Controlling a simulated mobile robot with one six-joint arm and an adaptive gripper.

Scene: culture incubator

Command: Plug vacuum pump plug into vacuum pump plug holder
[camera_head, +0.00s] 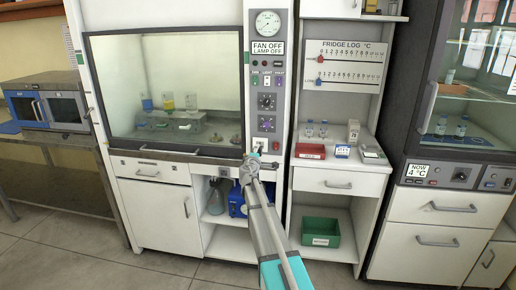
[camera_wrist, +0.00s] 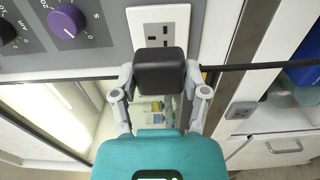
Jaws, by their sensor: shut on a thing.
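My gripper (camera_wrist: 160,95) is shut on a black plug (camera_wrist: 160,72), with one grey finger on each side of it. In the wrist view the plug is just in front of a white wall socket (camera_wrist: 184,24), which looks like the plug holder. The plug covers the lower part of the socket plate, and some dark slots show above it. I cannot tell whether plug and socket touch. In the head view my gripper (camera_head: 250,164) is at the lower end of the fume hood's control panel, and the plug is too small to make out clearly.
The control panel (camera_head: 267,75) has knobs, including a purple knob (camera_wrist: 66,21). The hood's glass sash (camera_head: 165,90) is left of my gripper. A side counter with a red tray (camera_head: 310,151) is to the right.

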